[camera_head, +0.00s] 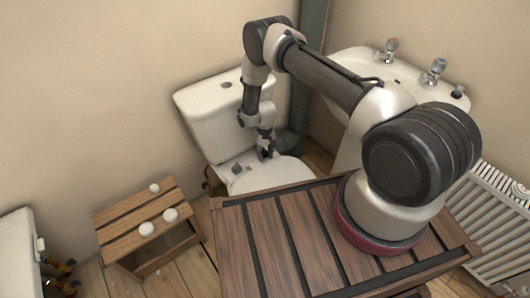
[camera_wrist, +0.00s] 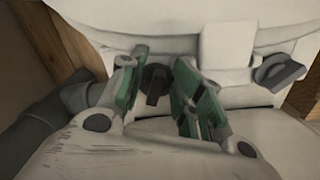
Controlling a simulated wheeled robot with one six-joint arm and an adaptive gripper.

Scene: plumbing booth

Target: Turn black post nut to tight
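The black post nut (camera_wrist: 156,82), a dark winged knob, sits at the back of the toilet (camera_head: 270,176), below the cistern (camera_head: 225,105). In the wrist view it is between the green-padded fingers of my gripper (camera_wrist: 160,85). The fingers are open on either side of it, with a visible gap at least on the left; contact on the right is hard to tell. In the head view my gripper (camera_head: 265,150) reaches down behind the toilet seat and hides the nut. A second, dark grey winged nut (camera_wrist: 278,72) is to the right in the wrist view and apart from my gripper.
A dark waste pipe (camera_wrist: 50,110) runs left of the gripper. A white washbasin (camera_head: 345,65) with taps stands at the right, near a radiator (camera_head: 500,220). A wooden crate (camera_head: 125,235) with three white round pieces stands left on the floor.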

